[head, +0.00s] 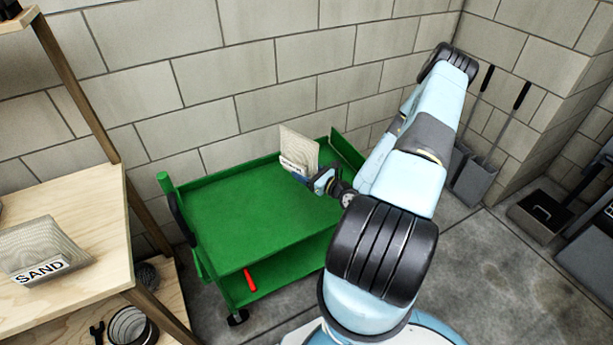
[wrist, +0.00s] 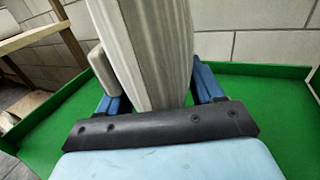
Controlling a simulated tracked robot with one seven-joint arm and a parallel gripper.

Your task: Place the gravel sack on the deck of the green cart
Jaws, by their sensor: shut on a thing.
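My gripper (head: 322,181) is shut on a pale, striped sack (head: 299,146) over the back right part of the green cart (head: 235,215). I take it for the gravel sack; its white label is partly hidden and I cannot read it. The sack stands roughly upright, leaning a little. In the wrist view the sack (wrist: 145,50) fills the space between my blue fingers (wrist: 160,85), with the green deck (wrist: 255,95) around it. I cannot tell whether its bottom touches the deck. The visible deck is otherwise bare.
A wooden shelf (head: 95,245) at the left bears a sack labelled SAND (head: 40,250). A red object (head: 249,280) lies on the cart's lower shelf. A block wall (head: 200,90) stands behind the cart. Grey long-handled dustpans (head: 475,180) stand at the right. The deck's left and middle are free.

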